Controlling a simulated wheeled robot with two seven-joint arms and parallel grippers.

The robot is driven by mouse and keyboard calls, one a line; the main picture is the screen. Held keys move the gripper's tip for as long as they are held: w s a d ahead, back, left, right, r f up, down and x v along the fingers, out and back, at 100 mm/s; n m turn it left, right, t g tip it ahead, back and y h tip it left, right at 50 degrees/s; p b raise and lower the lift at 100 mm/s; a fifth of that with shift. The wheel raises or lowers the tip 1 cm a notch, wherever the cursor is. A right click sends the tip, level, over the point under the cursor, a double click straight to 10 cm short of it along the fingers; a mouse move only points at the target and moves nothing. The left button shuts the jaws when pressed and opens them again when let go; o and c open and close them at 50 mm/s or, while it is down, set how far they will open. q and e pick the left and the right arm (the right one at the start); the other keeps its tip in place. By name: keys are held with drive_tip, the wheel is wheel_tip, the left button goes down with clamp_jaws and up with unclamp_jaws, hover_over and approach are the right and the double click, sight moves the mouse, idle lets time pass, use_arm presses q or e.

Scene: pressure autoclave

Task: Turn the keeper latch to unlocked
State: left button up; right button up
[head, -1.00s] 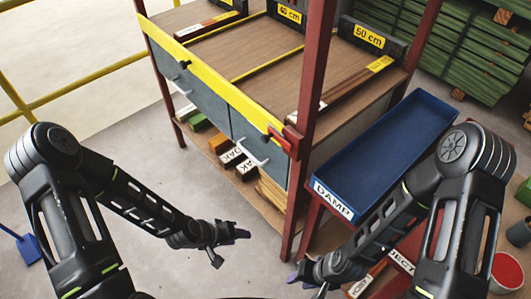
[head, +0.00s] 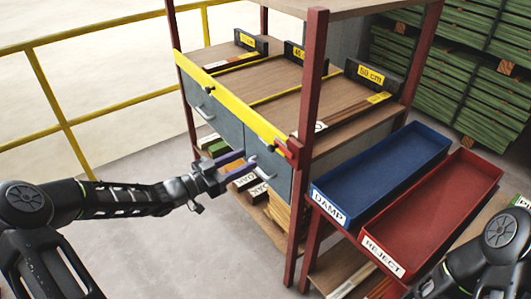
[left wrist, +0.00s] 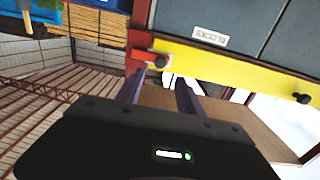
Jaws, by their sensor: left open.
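The keeper latch (head: 288,148) is a small red piece at the right end of the yellow bar (head: 228,96), against the rack's dark red post. In the left wrist view the red latch (left wrist: 144,58) with a dark knob shows beyond the fingers, at the end of the yellow bar (left wrist: 222,63). My left gripper (head: 247,160) is open and empty, its purple fingers pointing at the latch from the left. In the left wrist view the fingers (left wrist: 160,80) are apart, with no contact visible. My right gripper is out of view.
Grey drawers (head: 213,112) with handles sit below the bar. Wood blocks lie on the lower shelf. A blue DAMP tray (head: 325,206) and a red REJECT tray (head: 385,259) stand right of the post. A yellow railing (head: 55,95) runs behind. The floor at the left is clear.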

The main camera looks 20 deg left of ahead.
sight(269, 148)
use_arm(q)
drive_tip(key=p+x, duration=0.1)
drive_tip(key=x, duration=0.7)
drive_tip(key=shift+c, duration=0.5)
drive_tip(key=shift+a, duration=0.1)
clamp_jaws()
idle(0.9)
